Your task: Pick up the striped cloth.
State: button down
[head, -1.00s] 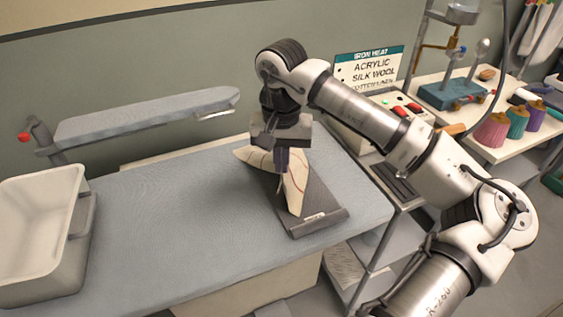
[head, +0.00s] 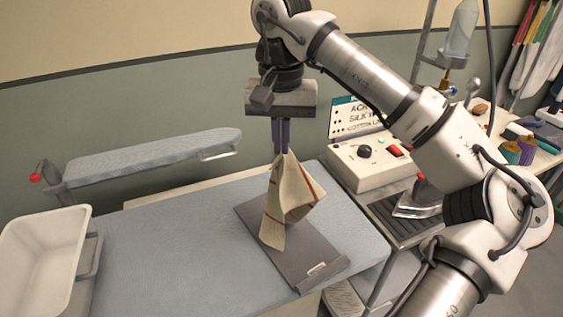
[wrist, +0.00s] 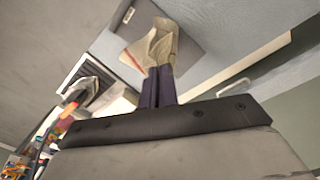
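The striped cloth (head: 287,203) is cream with red stripes. It hangs in folds from my gripper (head: 281,150), above a dark grey board (head: 317,269) that lies on the padded table. My gripper's two dark fingers are shut on the cloth's top. The wrist view also shows the cloth (wrist: 150,48) pinched at the tips of the fingers (wrist: 160,75). I cannot tell whether the cloth's lowest corner still touches the board.
The blue-grey table (head: 160,245) is clear left of the board. A white bin (head: 42,255) stands at its left end and a narrow ironing arm (head: 150,155) behind. At right are a control box (head: 375,165) and an iron (head: 420,200) on a dark rest.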

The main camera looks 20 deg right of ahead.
notch_tip(320, 180, up, 10)
dwell(0.4)
